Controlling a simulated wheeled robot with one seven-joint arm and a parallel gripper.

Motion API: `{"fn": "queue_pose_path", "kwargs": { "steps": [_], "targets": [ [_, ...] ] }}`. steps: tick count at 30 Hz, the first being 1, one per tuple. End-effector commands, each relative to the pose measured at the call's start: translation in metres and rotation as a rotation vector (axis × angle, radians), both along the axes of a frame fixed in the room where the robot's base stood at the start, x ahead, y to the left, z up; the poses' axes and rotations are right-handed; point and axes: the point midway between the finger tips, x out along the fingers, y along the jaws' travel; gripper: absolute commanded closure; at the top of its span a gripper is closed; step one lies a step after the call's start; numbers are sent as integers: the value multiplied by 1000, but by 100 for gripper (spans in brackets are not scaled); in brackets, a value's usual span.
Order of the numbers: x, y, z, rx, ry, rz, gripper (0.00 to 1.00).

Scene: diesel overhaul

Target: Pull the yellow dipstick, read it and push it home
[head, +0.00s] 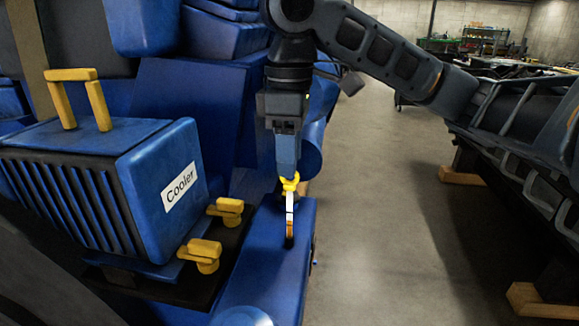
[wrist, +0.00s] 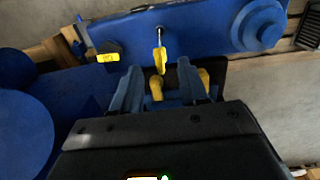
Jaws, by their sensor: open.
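The yellow dipstick (head: 289,186) stands upright over the blue block, its looped handle at the top. Below the handle a pale strip shows, turning amber lower down, and a dark part meets the block top. In the wrist view the yellow handle (wrist: 160,60) lies just beyond and between the fingertips, with a thin metal rod running to the block. My gripper (head: 287,174) points down directly above the handle. Its blue fingers are apart in the wrist view (wrist: 159,70), and the handle is not clamped. I cannot tell whether a finger touches it.
The blue cooler (head: 161,205) with a yellow handle stands left, beside two yellow clamps (head: 204,250). The blue block (head: 262,280) lies under the dipstick. A yellow tag (wrist: 107,57) sits near the block's edge. Bare floor (head: 380,220) lies right, before a dark engine frame (head: 520,130).

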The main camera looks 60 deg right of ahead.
Motion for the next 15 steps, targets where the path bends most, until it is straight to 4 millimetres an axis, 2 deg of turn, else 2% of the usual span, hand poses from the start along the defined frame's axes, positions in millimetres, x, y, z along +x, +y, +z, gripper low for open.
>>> {"fn": "queue_pose_path", "kwargs": {
  "steps": [6,10,15],
  "targets": [
    [1,-1,34,-3,0,-1,56],
    [0,0,44,-2,-1,0,56],
    [0,0,47,0,0,0,56]
  ]
}}
